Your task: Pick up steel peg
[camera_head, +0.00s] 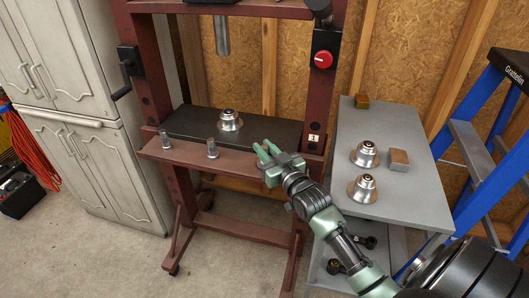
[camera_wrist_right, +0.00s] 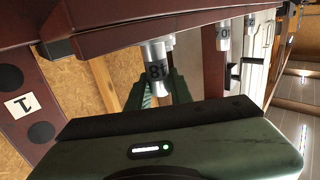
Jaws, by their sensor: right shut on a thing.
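My right gripper (camera_head: 264,152) is at the right part of the red press's front beam in the head view. In the right wrist view its green fingers (camera_wrist_right: 160,92) are shut around a steel peg (camera_wrist_right: 154,68) with a dark number on its side. This peg is hidden by the gripper in the head view. I cannot tell whether it still touches the beam. Two other steel pegs stand upright on the front beam, one in the middle (camera_head: 212,149) and one at the left (camera_head: 164,139). My left gripper is not in view.
The red press frame (camera_head: 186,156) holds a dark plate (camera_head: 180,124) bearing a flanged metal part (camera_head: 229,120). A grey cart (camera_head: 400,130) at the right carries two similar parts and two small blocks. A blue ladder (camera_head: 492,110) stands beyond it. Cabinets are at the left.

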